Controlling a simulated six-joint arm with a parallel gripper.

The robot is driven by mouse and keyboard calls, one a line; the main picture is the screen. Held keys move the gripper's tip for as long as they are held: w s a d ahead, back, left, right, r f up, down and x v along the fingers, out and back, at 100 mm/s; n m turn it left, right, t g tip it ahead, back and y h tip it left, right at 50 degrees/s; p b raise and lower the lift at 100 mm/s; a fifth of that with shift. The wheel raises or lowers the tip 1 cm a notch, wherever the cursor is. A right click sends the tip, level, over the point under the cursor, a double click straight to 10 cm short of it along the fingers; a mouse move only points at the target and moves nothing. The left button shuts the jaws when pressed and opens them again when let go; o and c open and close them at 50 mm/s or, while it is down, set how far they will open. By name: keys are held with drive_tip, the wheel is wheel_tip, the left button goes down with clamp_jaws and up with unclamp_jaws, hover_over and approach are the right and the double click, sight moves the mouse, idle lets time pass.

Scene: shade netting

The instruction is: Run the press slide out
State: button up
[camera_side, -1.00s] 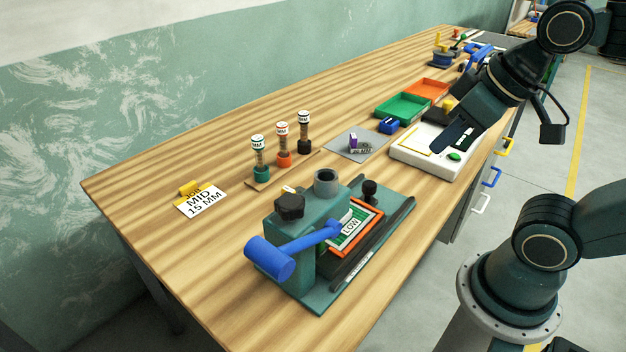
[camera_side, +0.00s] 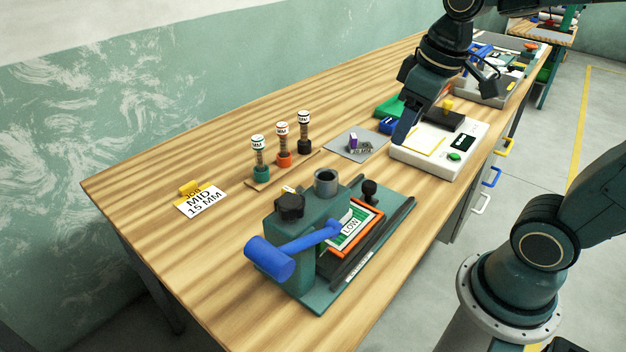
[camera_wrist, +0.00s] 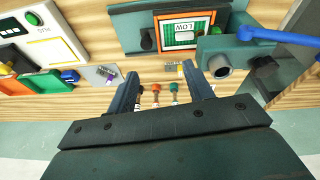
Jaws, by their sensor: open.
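The press (camera_side: 300,265) is a green block on a green base near the table's front. It has a blue lever (camera_side: 285,252), a dark knob and a grey cup on top. Its slide (camera_side: 352,233) is an orange-framed plate marked LOW, partly under the press body, beside a dark rail. A black knob (camera_side: 369,188) stands at the slide's far end. The slide (camera_wrist: 187,33) and its knob (camera_wrist: 147,40) also show in the wrist view. My gripper (camera_side: 403,133) is above the table behind the press, apart from it. Its fingers (camera_wrist: 163,87) are spread and empty.
Three capped tubes (camera_side: 282,145) stand on a wooden strip left of the press. A grey mat (camera_side: 357,146) with small items and a white unit (camera_side: 440,148) lie beyond. A MID 15 MM card (camera_side: 200,202) is at left.

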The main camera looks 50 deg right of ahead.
sight(370, 184)
drive_tip(key=w+d+f+n+g, duration=0.1)
drive_tip(key=w+d+f+g, duration=0.2)
drive_tip(key=w, duration=0.5)
wheel_tip(370, 184, down, 2)
drive_tip(key=shift+d+f+n, duration=0.25)
drive_tip(key=shift+d+n, duration=0.05)
drive_tip(key=shift+d, duration=0.45)
wheel_tip(370, 184, down, 14)
drive_tip(key=shift+r, duration=0.1)
clamp_jaws()
